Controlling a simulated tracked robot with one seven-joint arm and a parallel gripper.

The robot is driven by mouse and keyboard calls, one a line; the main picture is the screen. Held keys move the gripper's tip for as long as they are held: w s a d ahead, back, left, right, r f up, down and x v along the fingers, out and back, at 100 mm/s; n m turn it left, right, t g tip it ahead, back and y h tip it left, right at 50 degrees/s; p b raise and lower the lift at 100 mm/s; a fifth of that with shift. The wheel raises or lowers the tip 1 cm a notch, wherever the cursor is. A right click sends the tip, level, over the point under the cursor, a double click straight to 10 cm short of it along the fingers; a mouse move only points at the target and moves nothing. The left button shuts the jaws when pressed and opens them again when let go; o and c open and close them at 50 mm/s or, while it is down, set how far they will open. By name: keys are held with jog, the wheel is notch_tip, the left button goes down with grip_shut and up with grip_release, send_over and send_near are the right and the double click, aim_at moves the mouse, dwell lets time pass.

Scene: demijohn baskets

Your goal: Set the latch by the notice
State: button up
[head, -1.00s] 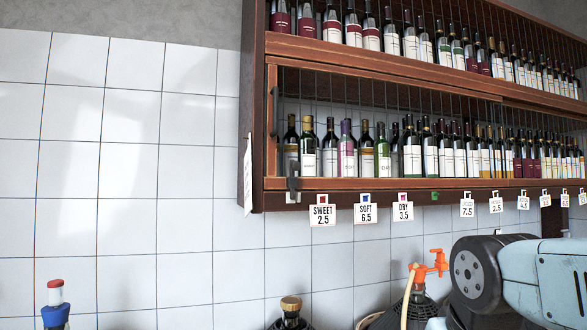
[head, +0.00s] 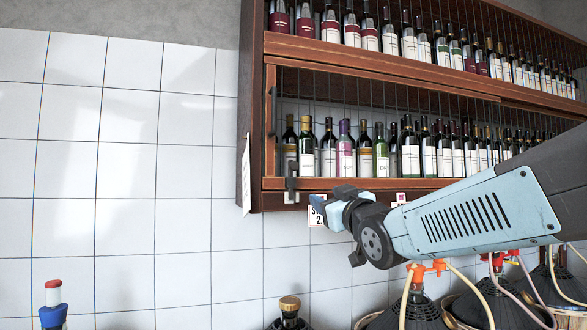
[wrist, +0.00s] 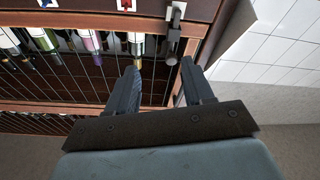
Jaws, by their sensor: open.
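The latch (head: 291,182) is a small dark grey lever on a pale plate at the lower left corner of the wine cabinet's lower door. It points upward in the head view. It also shows in the wrist view (wrist: 173,42), just beyond the fingertips. The notice (head: 246,178) is a white sheet on the cabinet's left side panel, seen almost edge-on. My gripper (head: 322,203) is open and empty, just right of and slightly below the latch in the head view. Its two fingers are spread in the wrist view (wrist: 160,66), with the latch ahead towards the right finger.
Bottles (head: 345,152) stand behind thin bars in the cabinet. A dark handle (head: 273,110) sits higher on the left door edge. Demijohns (head: 405,312) stand below. The tiled wall (head: 125,175) at left is clear.

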aim_at(296, 168)
jog(key=shift+n+t+y, duration=0.5)
jog(key=shift+n+y, duration=0.2)
jog(key=shift+y, duration=0.2)
jog(key=x, duration=0.5)
jog(key=s+a+r+x, duration=0.1)
jog(key=x, duration=0.4)
jog(key=r+x, duration=0.1)
jog(key=x, duration=0.4)
jog(key=shift+s+a+r, duration=0.1)
jog(key=shift+a+r, duration=0.1)
jog(key=shift+a, duration=0.15)
grip_shut()
